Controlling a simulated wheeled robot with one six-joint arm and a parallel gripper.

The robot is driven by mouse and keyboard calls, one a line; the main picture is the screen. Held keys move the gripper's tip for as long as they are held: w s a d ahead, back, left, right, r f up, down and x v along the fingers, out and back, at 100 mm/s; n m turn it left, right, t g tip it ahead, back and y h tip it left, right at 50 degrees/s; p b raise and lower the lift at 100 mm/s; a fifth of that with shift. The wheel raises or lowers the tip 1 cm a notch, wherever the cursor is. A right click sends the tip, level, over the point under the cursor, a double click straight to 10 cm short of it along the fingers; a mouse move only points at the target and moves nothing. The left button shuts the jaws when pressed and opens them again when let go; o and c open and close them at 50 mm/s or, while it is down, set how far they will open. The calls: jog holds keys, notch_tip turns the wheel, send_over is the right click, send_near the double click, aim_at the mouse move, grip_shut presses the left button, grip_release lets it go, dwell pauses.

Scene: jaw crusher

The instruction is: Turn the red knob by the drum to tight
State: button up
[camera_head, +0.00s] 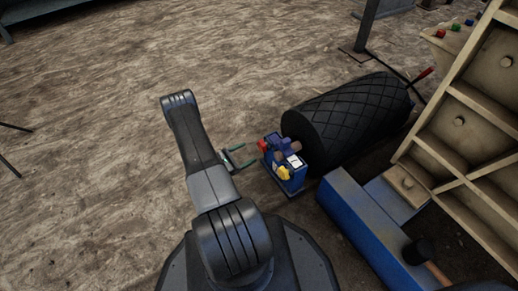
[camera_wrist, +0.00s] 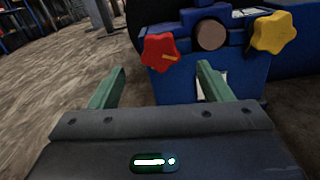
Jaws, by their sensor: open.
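The red knob (camera_wrist: 161,52) is star-shaped, with a pale orange mark on its face, on the front of a blue box (camera_wrist: 230,82). In the head view the red knob (camera_head: 262,145) shows at the left of the blue box (camera_head: 290,181), beside the black drum (camera_head: 350,118). My gripper (camera_wrist: 160,80) has two green fingers, spread apart and empty. The knob lies ahead of them, between the two fingers in the wrist view, with no visible contact. In the head view my gripper (camera_head: 242,156) is just left of the box.
A yellow star knob (camera_wrist: 273,32) and a round brown part (camera_wrist: 210,34) are on the same box. A blue beam (camera_head: 360,228) and a beige ribbed frame (camera_head: 465,125) stand at the right.

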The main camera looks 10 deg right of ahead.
aim_at(261, 147)
jog(key=b+x, duration=0.1)
jog(key=x, duration=0.6)
jog(key=shift+d+b, duration=0.2)
jog(key=shift+b, duration=0.15)
jog(key=shift+c, duration=0.4)
jog(key=c, duration=0.9)
